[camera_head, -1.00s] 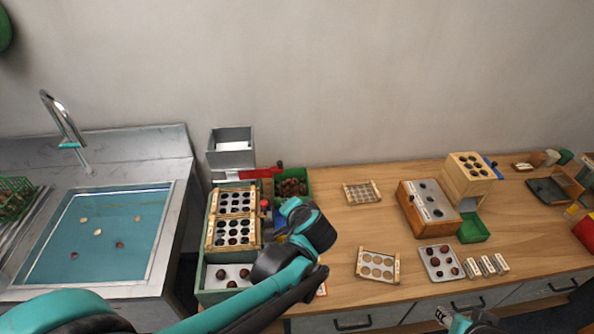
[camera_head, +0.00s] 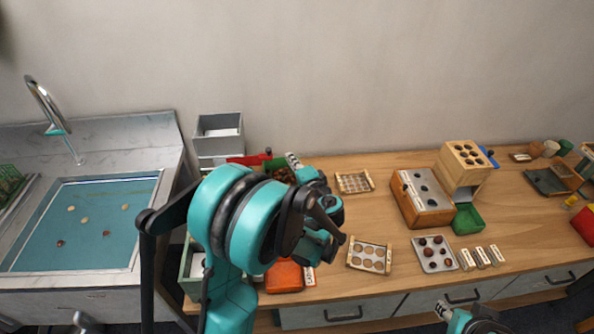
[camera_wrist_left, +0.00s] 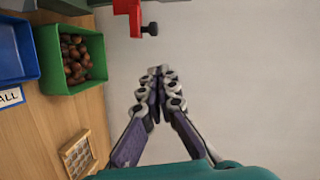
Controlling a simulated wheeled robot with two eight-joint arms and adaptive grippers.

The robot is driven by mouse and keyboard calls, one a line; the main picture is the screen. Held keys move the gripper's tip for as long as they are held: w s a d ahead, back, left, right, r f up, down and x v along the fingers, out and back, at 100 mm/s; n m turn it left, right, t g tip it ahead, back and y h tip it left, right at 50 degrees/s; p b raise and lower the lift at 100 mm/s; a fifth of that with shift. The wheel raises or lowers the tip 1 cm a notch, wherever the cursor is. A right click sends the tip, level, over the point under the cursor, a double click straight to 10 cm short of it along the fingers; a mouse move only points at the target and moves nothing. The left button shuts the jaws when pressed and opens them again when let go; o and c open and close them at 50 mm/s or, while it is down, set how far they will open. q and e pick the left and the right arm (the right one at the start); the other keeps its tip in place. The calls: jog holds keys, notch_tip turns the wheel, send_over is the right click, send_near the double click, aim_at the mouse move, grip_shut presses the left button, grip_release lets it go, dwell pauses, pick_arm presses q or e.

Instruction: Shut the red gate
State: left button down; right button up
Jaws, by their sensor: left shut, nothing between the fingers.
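The red gate (camera_head: 243,160) is a narrow red bar below the grey hopper, and my left arm hides part of the station beneath it. In the left wrist view the red gate (camera_wrist_left: 134,17) is at the top, with a dark knob (camera_wrist_left: 150,29) at its end. My left gripper (camera_wrist_left: 158,71) is shut and empty, just below the knob in that picture and apart from it. In the head view the left gripper (camera_head: 292,160) shows near the gate's right end. My right gripper (camera_head: 443,308) is at the bottom edge; its jaw state is unclear.
A green bin of chestnuts (camera_wrist_left: 102,62) stands near the gate, with a blue bin (camera_wrist_left: 37,60) beside it. The grey hopper (camera_head: 218,143) stands behind. A wooden tray (camera_head: 390,258) and grid (camera_head: 354,182) lie to the right. Mid-table has some bare wood.

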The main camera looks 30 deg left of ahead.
aim_at(259, 156)
pick_arm(q)
jog(key=w+a+f+b, duration=0.1)
jog(key=a, duration=0.4)
jog(key=shift+w+a+b, duration=0.2)
jog(key=shift+a+b, duration=0.15)
jog(key=shift+a, duration=0.05)
jog(key=s+a, duration=0.2)
jog(key=a, duration=0.1)
jog(key=s+a, duration=0.1)
jog(key=shift+a+f, duration=0.1)
jog(key=shift+a, duration=0.3)
